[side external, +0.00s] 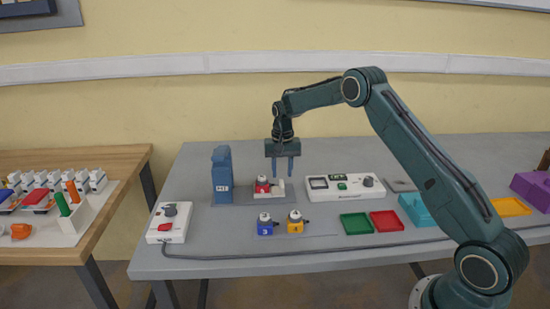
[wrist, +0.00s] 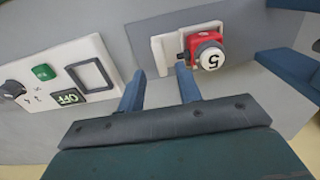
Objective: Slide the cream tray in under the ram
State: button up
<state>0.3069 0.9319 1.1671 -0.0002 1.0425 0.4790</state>
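The cream tray (side external: 262,195) lies on a grey plate to the right of the blue press with the ram (side external: 222,175). A red box with a round white top (side external: 263,184) sits on it; in the wrist view the red box (wrist: 206,48) shows a "5". A raised cream piece stands at the tray's right end, and the tray (wrist: 165,52) also shows in the wrist view. My gripper (side external: 282,173) points down above that right end. Its fingers are apart with nothing between them; the wrist view shows both fingers (wrist: 158,84) just short of the tray.
A white control panel (side external: 345,187) stands close on the right. A blue box (side external: 265,225) and a yellow box (side external: 296,222) stand in front. A white switch box (side external: 170,222) with a cable is at front left. Green and red trays (side external: 386,221) lie front right.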

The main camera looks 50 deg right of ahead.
aim_at(282, 183)
jog(key=shift+f, duration=2.4)
grip_shut()
